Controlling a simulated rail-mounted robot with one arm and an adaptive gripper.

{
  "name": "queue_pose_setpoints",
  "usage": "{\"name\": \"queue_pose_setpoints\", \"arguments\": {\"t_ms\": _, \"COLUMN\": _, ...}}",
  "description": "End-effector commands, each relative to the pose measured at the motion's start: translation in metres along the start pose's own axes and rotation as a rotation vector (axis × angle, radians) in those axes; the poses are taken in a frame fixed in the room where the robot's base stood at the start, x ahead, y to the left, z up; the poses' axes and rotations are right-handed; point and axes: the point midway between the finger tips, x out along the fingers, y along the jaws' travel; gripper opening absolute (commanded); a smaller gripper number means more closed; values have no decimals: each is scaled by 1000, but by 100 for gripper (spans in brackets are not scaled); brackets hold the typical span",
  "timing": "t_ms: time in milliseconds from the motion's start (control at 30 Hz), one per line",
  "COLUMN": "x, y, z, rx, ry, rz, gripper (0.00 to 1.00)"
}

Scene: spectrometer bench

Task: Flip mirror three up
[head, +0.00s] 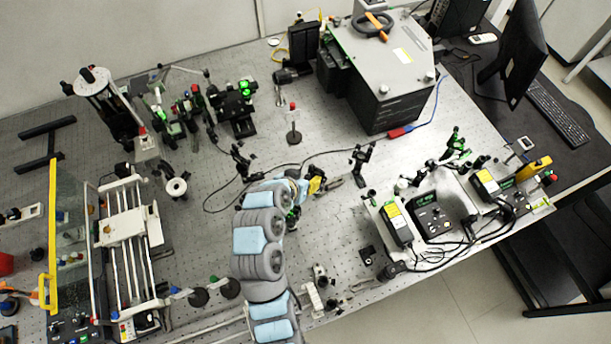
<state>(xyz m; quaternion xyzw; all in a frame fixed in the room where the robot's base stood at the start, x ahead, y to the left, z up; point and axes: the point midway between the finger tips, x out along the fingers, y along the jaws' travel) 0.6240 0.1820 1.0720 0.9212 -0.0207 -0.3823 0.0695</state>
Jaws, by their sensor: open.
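Several small optic mounts stand on the perforated metal bench (330,235). No number can be read on any of them, so I cannot tell which is mirror three. One black post-mounted optic (362,165) stands just right of my gripper. Another black mount (241,161) stands to the left, beyond my arm. My gripper (340,182) is open, low over the middle of the bench, with its fingers pointing right towards the nearer black mount. I see no contact between them. The fingers are small here, and my arm hides the bench under it.
A big grey-topped black box (385,65) stands at the back. Electronics boxes (435,215) with cables sit on the right. A rail frame (128,250) and a yellow-edged clear panel (53,235) stand at left. A red-topped post (293,122) stands behind my gripper.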

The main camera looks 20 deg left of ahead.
Motion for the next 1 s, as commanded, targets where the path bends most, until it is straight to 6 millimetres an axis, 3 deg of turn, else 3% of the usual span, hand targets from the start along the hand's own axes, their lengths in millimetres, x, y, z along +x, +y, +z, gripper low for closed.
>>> {"name": "queue_pose_setpoints", "arguments": {"t_ms": 333, "x": 2, "y": 0, "z": 0, "rx": 1, "ry": 2, "rz": -1, "gripper": 46}}
{"name": "queue_pose_setpoints", "arguments": {"t_ms": 500, "x": 2, "y": 0, "z": 0, "rx": 1, "ry": 2, "rz": -1, "gripper": 0}}
{"name": "queue_pose_setpoints", "arguments": {"t_ms": 1000, "x": 3, "y": 0, "z": 1, "rx": -5, "ry": 0, "rz": 4, "gripper": 0}}
